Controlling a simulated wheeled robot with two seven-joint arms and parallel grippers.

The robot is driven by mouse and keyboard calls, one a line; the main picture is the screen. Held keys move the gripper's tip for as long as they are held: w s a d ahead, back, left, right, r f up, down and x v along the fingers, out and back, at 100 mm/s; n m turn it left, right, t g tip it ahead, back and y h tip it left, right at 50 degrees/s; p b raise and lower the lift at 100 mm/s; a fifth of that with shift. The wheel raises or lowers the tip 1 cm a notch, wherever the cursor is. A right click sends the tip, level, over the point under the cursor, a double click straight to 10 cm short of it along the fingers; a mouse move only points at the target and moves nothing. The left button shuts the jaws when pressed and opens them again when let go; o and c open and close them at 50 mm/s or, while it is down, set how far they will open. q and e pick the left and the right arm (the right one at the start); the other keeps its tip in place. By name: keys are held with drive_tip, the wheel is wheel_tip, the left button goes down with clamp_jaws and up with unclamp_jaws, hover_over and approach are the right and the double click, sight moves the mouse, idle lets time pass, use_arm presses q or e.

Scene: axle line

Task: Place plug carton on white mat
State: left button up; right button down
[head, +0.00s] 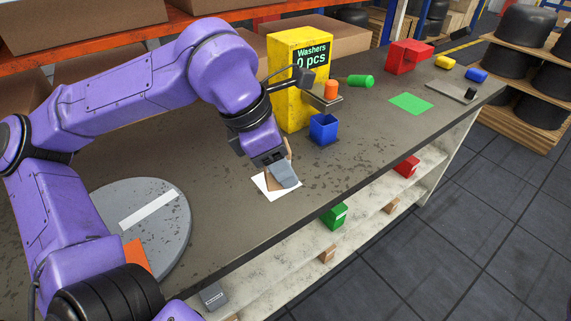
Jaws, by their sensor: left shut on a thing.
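My left gripper (277,172) reaches down from above over the white mat (265,188) near the front edge of the bench. It is shut on a small brown carton, the plug carton (289,148), which is mostly hidden behind the grey fingers. The carton is over the mat or on it; I cannot tell whether its underside touches. Parts of the mat show around the fingers. My right gripper is not in view.
A yellow washers dispenser (287,80) and a blue open bin (323,129) stand behind the mat. A grey turntable disc (175,230) with a white strip lies left. A green mat (410,104), red crate (402,57) and green cylinder (361,81) are farther right.

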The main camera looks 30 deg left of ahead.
use_arm(q)
drive_tip(key=w+a+f, duration=0.2)
drive_tip(key=w+f, duration=0.1)
drive_tip(key=w+a+f+p, duration=0.1)
drive_tip(key=w+a+f, duration=0.1)
drive_tip(key=w+f, duration=0.1)
drive_tip(key=w+a+f+p, duration=0.1)
drive_tip(key=w+a+f, duration=0.1)
drive_tip(key=w+a, duration=0.1)
drive_tip(key=shift+f, duration=0.4)
wheel_tip(320, 180, down, 3)
drive_tip(key=shift+r, duration=0.1)
drive_tip(key=shift+d, duration=0.1)
drive_tip(key=shift+f, duration=0.2)
drive_tip(key=shift+f, duration=0.1)
drive_tip(key=o, duration=1.1)
